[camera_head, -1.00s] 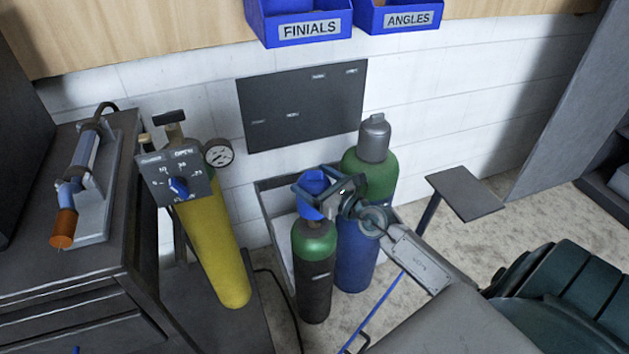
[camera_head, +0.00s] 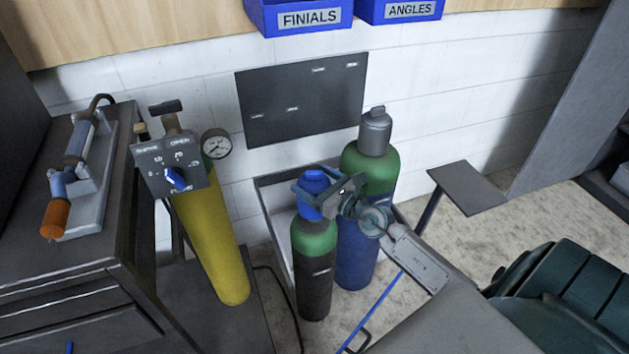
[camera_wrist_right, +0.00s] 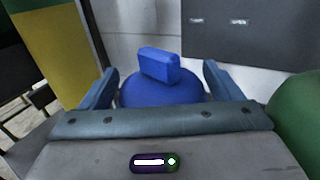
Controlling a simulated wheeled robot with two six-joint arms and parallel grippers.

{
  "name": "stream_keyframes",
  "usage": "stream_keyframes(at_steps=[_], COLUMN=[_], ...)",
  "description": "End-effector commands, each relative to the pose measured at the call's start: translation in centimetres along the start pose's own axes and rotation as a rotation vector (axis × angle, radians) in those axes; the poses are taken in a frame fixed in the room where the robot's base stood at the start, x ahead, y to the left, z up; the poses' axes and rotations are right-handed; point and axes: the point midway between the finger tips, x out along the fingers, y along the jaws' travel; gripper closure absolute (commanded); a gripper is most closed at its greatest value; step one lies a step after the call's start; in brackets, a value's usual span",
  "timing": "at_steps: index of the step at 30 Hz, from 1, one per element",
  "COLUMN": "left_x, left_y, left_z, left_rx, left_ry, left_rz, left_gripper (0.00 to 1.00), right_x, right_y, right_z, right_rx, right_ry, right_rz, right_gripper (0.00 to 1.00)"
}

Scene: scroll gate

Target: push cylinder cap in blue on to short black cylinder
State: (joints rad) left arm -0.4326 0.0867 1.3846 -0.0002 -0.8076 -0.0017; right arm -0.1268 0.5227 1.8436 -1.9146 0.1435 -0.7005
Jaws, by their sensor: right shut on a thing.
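The short black cylinder (camera_head: 314,280) has a green shoulder and stands upright in a grey tray-like stand (camera_head: 272,222). The blue cap (camera_head: 314,182) is at the top of this cylinder; whether it is fully seated is hidden. My right gripper (camera_head: 312,190) is shut on the cap, with its fingers on either side. In the right wrist view the cap (camera_wrist_right: 160,85) shows as a dome with a block on top, between the two blue fingers. My left gripper is not in view.
A taller blue cylinder (camera_head: 356,250) with green shoulder and grey cap stands just behind right. A yellow cylinder (camera_head: 215,245) with gauge and control box stands left. A workbench (camera_head: 60,270) is at far left, a small grey platform (camera_head: 467,187) at right.

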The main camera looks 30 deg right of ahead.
Motion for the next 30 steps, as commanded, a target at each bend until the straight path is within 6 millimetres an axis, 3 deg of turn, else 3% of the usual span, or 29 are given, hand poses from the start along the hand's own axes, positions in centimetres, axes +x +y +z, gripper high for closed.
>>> stream_keyframes(at_steps=[18, 30], left_x=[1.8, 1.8], left_y=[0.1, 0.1], left_z=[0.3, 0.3], left_rx=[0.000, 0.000], left_ry=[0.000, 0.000], left_rz=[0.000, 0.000], left_gripper=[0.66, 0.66], right_x=[0.0, 0.0], right_y=[0.0, 0.0], right_z=[-1.8, -1.9], right_rx=[0.001, 0.000], right_ry=[-0.002, -0.002], right_rz=[0.000, 0.000], right_gripper=[0.42, 0.42])
